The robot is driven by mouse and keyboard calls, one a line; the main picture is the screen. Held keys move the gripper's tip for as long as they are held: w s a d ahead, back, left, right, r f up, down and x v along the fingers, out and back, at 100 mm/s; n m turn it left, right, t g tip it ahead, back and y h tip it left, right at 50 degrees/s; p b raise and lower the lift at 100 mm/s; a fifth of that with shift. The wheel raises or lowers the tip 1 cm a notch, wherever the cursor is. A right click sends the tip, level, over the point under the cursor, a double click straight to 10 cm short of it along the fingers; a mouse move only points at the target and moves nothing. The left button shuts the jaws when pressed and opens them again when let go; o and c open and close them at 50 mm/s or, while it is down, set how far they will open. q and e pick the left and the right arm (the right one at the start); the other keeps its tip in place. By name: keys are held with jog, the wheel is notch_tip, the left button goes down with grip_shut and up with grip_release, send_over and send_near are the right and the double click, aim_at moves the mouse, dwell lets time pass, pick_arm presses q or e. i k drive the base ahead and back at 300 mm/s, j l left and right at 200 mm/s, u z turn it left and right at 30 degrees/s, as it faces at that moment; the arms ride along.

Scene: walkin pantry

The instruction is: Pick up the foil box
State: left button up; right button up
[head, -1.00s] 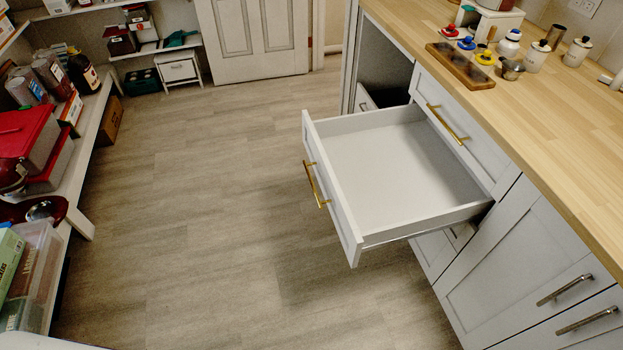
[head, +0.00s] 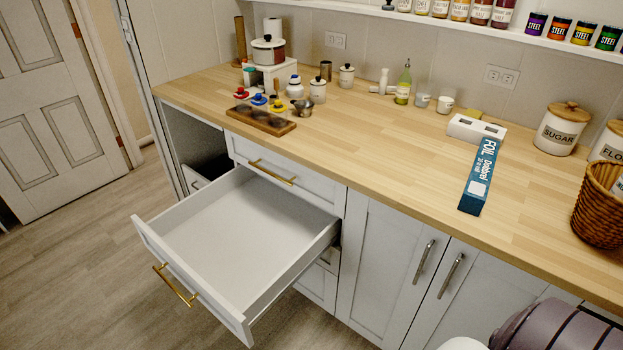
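The foil box (head: 481,177) is a long, narrow blue box with white "FOIL" lettering. It lies on the wooden counter (head: 400,140) at the right, its near end close to the counter's front edge. A rounded purple-grey and white part of my own body shows at the bottom right. Neither gripper is in view.
An open, empty white drawer (head: 240,235) juts out below the counter at the left. A wicker basket (head: 598,208) and a sugar canister (head: 556,130) stand right of the box. A wooden tray (head: 260,120) and small jars stand at the left. The counter's middle is clear.

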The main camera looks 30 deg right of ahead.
aim_at(473, 199)
jog(key=z, duration=2.05)
jog(key=i+j, duration=0.15)
jog(key=i, duration=0.25)
